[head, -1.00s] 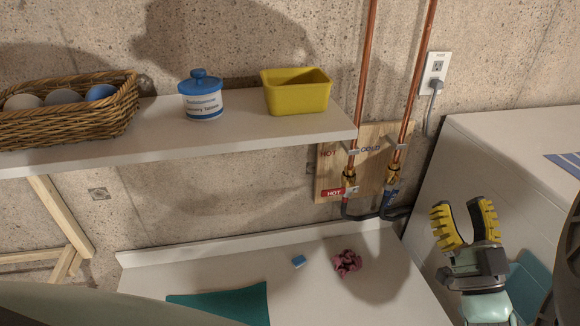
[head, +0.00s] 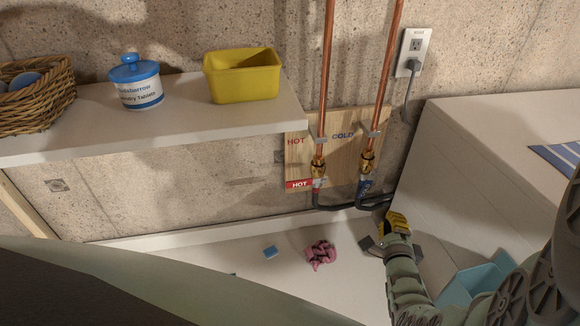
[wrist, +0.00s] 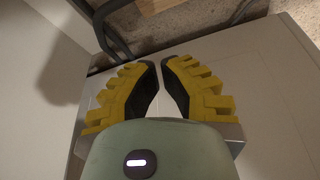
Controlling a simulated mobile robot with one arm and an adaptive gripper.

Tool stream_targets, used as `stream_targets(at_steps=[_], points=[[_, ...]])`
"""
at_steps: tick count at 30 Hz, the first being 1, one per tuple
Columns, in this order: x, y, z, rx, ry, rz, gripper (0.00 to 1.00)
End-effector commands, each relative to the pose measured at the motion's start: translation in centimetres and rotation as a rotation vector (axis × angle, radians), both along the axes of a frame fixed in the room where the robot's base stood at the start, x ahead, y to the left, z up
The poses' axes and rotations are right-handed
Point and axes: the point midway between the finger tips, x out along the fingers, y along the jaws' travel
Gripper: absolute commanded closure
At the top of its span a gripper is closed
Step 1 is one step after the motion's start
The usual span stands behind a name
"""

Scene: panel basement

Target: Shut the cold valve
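The cold valve (head: 367,162) is a brass fitting on the right copper pipe, under the "COLD" lettering on a wooden board. A blue part (head: 363,186) shows just below it; its handle position is too small to tell. My gripper (head: 397,222), with yellow ribbed fingers, is below and right of the valve, apart from it, above the white surface. In the wrist view, the two fingers (wrist: 161,65) have a gap between them and hold nothing. The valve cannot be made out in the wrist view.
The hot valve (head: 318,167) with a red tag is just left. Black hoses (head: 375,203) curve below both valves. A white shelf (head: 200,128) juts out at left, and a white appliance (head: 470,150) stands at right. A pink cloth (head: 320,254) and blue block (head: 270,252) lie below.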

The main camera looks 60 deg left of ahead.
Motion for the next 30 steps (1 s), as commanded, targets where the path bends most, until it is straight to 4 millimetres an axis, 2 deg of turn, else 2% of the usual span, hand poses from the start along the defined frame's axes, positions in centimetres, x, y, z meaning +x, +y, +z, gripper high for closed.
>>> stream_targets(at_steps=[21, 23, 30], points=[[6.4, 7.4, -1.0, 0.001, -0.010, 0.003, 1.00], [5.7, 7.5, -0.3, 0.000, -0.008, 0.002, 1.00], [3.9, 8.1, 0.1, -0.001, -0.007, 0.002, 1.00]])
